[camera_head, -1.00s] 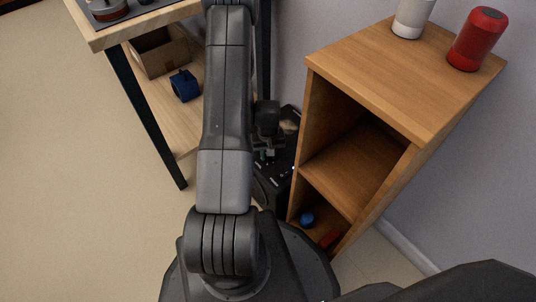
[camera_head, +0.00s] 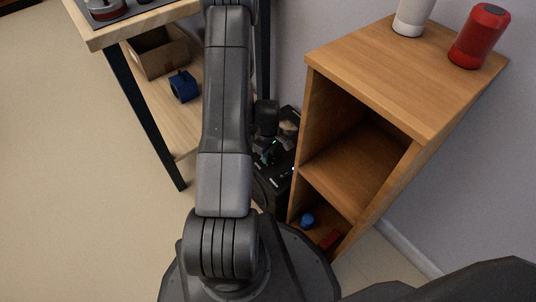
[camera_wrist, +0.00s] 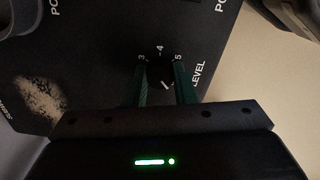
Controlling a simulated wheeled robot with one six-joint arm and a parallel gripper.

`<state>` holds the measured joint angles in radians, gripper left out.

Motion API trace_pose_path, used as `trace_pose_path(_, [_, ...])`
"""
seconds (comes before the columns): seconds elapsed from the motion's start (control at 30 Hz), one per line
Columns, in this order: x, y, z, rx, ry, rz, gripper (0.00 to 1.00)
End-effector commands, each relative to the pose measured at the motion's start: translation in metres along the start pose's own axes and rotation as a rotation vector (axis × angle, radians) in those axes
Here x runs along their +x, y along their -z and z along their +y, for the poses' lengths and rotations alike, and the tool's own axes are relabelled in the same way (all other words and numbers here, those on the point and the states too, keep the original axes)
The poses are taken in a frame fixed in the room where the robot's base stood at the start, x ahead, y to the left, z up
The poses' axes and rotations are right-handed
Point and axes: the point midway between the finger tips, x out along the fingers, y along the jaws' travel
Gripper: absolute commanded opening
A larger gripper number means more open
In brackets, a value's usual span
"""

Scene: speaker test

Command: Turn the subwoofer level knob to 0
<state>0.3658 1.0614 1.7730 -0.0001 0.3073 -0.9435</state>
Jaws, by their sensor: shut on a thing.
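The subwoofer (camera_head: 284,168) is a black box on the floor, between the workbench and the wooden shelf, partly hidden by my arm. In the wrist view its dark panel (camera_wrist: 95,60) carries the label LEVEL and the numbers 3, 4 and 5 along the top of a black level knob (camera_wrist: 160,74). A short white line on the knob points to the lower right, away from these numbers. The rest of the scale is hidden by my gripper. My gripper (camera_wrist: 165,84) is shut on the knob, one green finger on each side. Green fingertips also show in the head view (camera_head: 268,153).
The wooden shelf (camera_head: 375,85) stands close on the right, with a white and a red cylinder on top. The workbench (camera_head: 150,22) is on the left, with a cardboard box (camera_head: 160,52) and a blue object (camera_head: 184,86) on its lower board. Floor at left is clear.

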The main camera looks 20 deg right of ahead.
Motion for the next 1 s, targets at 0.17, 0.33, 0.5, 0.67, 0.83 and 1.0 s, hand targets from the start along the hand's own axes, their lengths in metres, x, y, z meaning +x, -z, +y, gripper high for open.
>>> trace_pose_path(0.17, [-0.0005,0.0003,0.0004,-0.029,-0.001,0.001,0.02])
trace_pose_path(0.33, [-0.0006,0.0003,0.0004,-0.037,-0.001,0.001,0.02])
trace_pose_path(0.5, [-0.0006,0.0003,0.0005,-0.037,-0.001,0.001,0.02])
trace_pose_path(0.67, [-0.0006,0.0003,0.0005,-0.036,-0.001,0.001,0.38])
trace_pose_path(0.83, [-0.0004,0.0002,0.0003,-0.036,-0.001,0.0,0.46])
trace_pose_path(1.0, [-0.0016,0.0002,0.0003,-0.035,-0.001,0.0,0.46])
